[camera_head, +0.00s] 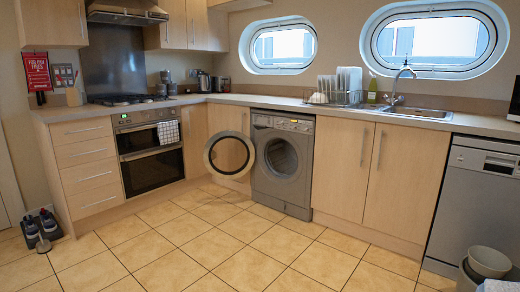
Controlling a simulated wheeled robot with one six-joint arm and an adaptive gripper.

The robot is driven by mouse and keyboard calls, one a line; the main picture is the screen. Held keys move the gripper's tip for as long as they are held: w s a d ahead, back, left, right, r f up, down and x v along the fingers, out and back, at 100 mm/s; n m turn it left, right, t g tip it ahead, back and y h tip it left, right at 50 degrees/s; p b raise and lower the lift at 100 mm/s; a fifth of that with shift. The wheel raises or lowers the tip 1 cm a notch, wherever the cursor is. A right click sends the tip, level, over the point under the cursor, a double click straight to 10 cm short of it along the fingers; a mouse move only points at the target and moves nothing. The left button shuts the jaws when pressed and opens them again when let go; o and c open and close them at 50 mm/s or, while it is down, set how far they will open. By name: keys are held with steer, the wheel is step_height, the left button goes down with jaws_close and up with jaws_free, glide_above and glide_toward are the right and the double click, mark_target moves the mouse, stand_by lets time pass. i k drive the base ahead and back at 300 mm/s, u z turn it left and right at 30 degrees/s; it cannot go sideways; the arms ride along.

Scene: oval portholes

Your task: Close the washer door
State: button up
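The grey washer (270,188) stands under the counter in the far corner, left of the wooden double cupboard. Its round washer door (210,153), a dark ring with a clear middle, is swung wide open to the left, in front of the cupboard panel beside the oven. The round drum opening (282,157) is uncovered and dark inside. I cannot make out what the drum holds. My gripper is not in view.
The tiled floor (215,245) in front of the washer is clear. The oven (150,155) is left of the door.

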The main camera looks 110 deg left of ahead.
mark_target(209, 154)
steer(key=u, duration=0.25)
steer(key=k, duration=0.7)
steer(key=u, duration=1.85)
steer(key=i, duration=0.95)
steer(key=u, duration=1.35)
steer(key=i, duration=3.15)
steer(key=u, duration=0.6)
steer(key=i, duration=2.3)
steer(key=z, duration=0.45)
